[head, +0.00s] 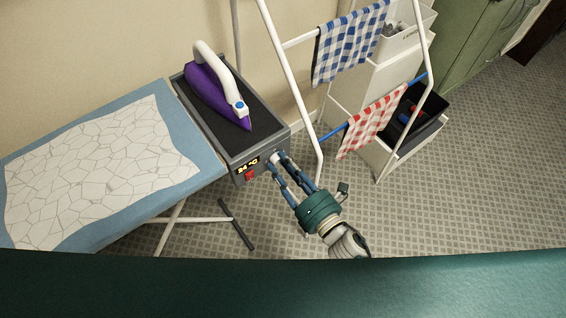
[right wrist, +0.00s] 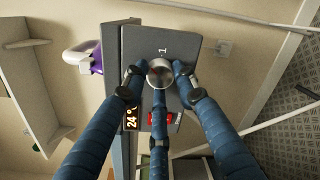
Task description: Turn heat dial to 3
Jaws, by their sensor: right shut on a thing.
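The heat dial is a round silver knob on the front of the grey iron station (head: 225,140), at its right end; it shows best in the right wrist view (right wrist: 160,72). A "1" is printed on the panel beside the dial; which way the dial points is hard to tell. My right gripper (head: 279,160) has its blue fingers closed around the dial, as the right wrist view also shows. An orange display (right wrist: 131,118) on the panel reads 24 °C. A red switch (head: 250,175) sits below the display. My left gripper is not in view.
A purple iron (head: 212,92) with a white handle rests on the station. The ironing board (head: 190,140) extends left. A white drying rack with a blue checked cloth (head: 348,42) and a red checked cloth (head: 372,122) stands close on the right.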

